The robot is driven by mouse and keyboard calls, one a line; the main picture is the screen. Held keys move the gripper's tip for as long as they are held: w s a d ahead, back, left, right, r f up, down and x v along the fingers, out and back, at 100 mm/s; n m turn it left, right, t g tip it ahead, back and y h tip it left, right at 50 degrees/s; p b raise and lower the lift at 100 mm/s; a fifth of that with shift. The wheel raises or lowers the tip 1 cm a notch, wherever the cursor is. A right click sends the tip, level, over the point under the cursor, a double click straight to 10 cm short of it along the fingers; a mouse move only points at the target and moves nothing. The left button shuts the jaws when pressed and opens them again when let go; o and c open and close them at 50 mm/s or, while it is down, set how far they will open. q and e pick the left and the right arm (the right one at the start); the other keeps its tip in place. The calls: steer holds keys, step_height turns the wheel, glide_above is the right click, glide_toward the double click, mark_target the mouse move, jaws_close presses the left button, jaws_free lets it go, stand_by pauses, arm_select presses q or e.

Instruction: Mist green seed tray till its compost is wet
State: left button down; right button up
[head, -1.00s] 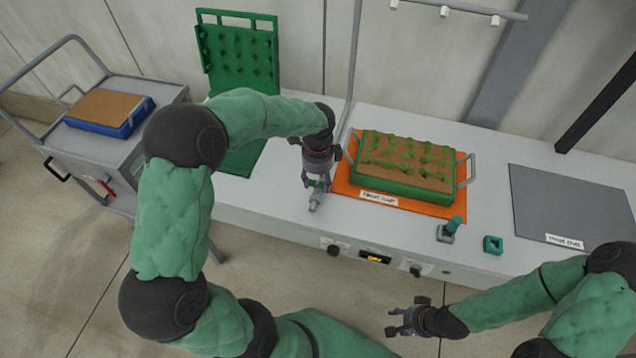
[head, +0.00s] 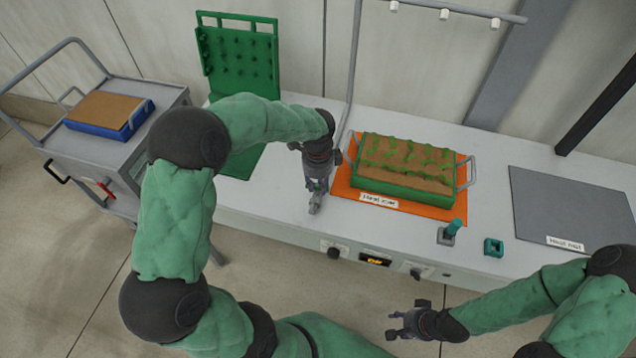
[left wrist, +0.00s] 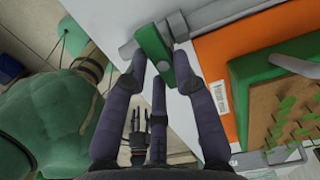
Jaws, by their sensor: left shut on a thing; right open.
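The green seed tray (head: 395,188) sits on an orange mat (head: 440,212) on the bench. Its brown compost (head: 400,172) holds several green seedlings. My left gripper (head: 316,200) is just left of the mat in the head view. In the left wrist view, its fingers (left wrist: 160,70) are shut on a green valve lever (left wrist: 153,55) on a grey pipe fitting (left wrist: 190,22). The lever is mostly hidden in the head view. My right gripper (head: 400,325) is open and empty in front of the bench. No spray shows at the nozzles (head: 444,14).
A grey mat (head: 570,205) lies bare at the right. Teal fittings (head: 450,232) stand near the bench front, above a lit panel display (head: 375,261). A blue tray (head: 105,122) is on the cart at left. A green pegged board (head: 240,60) stands behind my left arm.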

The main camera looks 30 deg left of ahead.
arm_select(q)
steer(key=n+p, duration=0.1)
steer(key=n, duration=0.6)
steer(key=shift+w+d+p, duration=0.1)
steer(key=shift+w+p, duration=0.05)
steer(key=shift+p, duration=0.25)
steer(key=n, duration=0.4)
steer(key=shift+w, duration=0.15)
steer(key=n, duration=0.4)
steer(key=shift+w, duration=0.1)
steer(key=shift+n, duration=0.5)
steer(key=c, duration=1)
jaws_free()
